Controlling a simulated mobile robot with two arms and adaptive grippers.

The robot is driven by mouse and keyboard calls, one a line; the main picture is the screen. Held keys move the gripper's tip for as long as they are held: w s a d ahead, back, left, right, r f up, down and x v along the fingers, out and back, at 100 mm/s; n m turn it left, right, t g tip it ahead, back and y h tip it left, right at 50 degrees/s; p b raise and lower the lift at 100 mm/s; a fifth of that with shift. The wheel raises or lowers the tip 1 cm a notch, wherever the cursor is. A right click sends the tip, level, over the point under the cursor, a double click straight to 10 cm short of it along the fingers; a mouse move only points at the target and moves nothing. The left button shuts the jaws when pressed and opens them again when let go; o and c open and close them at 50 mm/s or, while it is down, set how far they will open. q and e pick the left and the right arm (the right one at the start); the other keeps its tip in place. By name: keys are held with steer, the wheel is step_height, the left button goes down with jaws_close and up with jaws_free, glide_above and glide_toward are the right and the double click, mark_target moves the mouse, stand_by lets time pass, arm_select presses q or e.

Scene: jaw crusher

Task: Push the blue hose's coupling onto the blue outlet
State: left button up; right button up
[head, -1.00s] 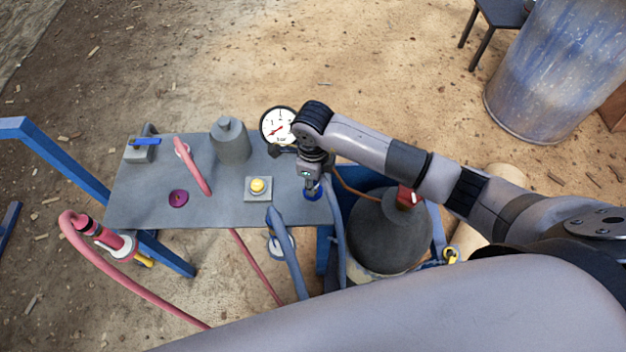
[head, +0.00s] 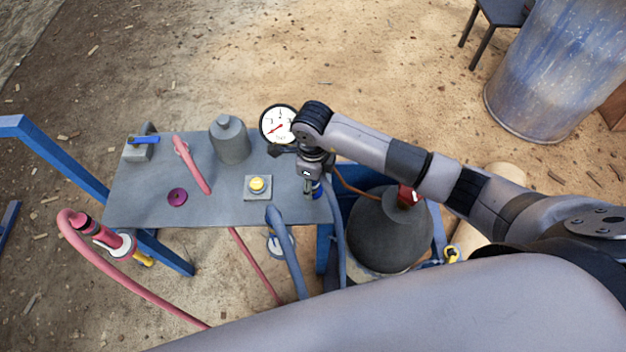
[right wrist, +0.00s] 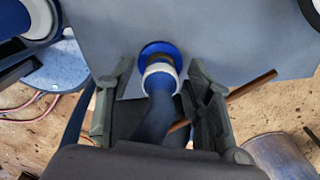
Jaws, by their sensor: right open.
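The blue outlet (right wrist: 158,48) is a round blue flange on the grey panel at the top middle of the right wrist view. The blue hose's coupling (right wrist: 160,72), with a white ring, sits right in front of it, a dark band between them. I cannot tell how deep it is seated. The blue hose (right wrist: 156,118) runs back from it between the fingers of my right gripper (right wrist: 160,100), which stand open and apart on both sides. In the head view my right gripper (head: 312,188) is at the table's right end, partly hiding the coupling. My left gripper is out of view.
The grey table (head: 225,208) carries a yellow button (head: 257,185), a grey bottle-like vessel (head: 230,140) and a purple knob (head: 177,197). A pressure gauge (head: 278,124) stands behind my right wrist. A red hose (head: 72,240) loops at left; a dark round tank (head: 388,230) is at right.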

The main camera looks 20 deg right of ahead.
step_height(320, 180, up, 12)
stand_by(0.5)
stand_by(0.3)
